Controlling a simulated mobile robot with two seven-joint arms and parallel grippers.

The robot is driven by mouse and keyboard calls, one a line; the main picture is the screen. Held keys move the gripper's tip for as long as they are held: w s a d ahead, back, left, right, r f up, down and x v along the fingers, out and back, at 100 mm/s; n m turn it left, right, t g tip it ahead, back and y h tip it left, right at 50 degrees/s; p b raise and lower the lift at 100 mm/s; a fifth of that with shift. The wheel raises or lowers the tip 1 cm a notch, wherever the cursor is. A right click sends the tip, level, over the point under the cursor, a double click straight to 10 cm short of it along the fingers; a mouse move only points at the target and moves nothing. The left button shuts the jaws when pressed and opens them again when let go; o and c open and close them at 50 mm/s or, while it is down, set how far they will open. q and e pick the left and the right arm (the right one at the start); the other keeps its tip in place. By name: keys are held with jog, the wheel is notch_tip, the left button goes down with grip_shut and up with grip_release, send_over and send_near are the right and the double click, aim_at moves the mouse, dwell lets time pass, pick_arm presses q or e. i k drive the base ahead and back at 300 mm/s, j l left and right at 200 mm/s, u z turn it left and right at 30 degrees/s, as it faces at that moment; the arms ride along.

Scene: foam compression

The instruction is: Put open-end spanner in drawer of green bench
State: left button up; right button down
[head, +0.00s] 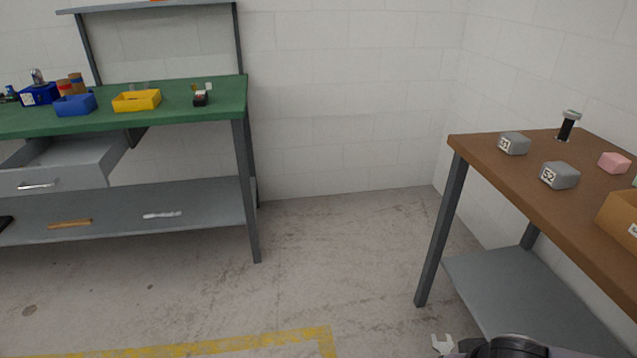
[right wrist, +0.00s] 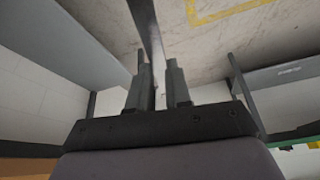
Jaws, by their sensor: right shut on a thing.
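The open-end spanner (head: 442,344) shows its pale open jaw at the bottom edge of the head view. In the right wrist view its grey shank (right wrist: 147,28) runs up from between the fingers of my right gripper (right wrist: 158,82), which is shut on it. The rest of that gripper is cut off in the head view. The green bench (head: 190,118) stands at the left, well away from the spanner. Its grey drawer (head: 60,182) is pulled open below the worktop, and its visible inside looks empty. My left gripper is not in view.
The brown table (head: 545,190) at the right holds grey blocks (head: 559,175) and a pink block (head: 614,162). Bins, including a yellow one (head: 136,101), stand on the green bench. Its lower shelf (head: 115,208) holds a few items. The floor between bench and table is clear.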

aim_at(67, 155)
jog(key=i+j+u, duration=0.15)
jog(key=i+u, duration=0.25)
jog(key=i+j+u, duration=0.1)
jog(key=i+u, duration=0.15)
jog(key=u, duration=0.15)
jog(key=i+j+u, duration=0.25)
jog(key=i, duration=0.15)
jog(key=i+u, duration=0.3)
jog(key=i+j+u, duration=0.2)
jog(key=i+j, duration=0.55)
jog(key=i, duration=0.1)
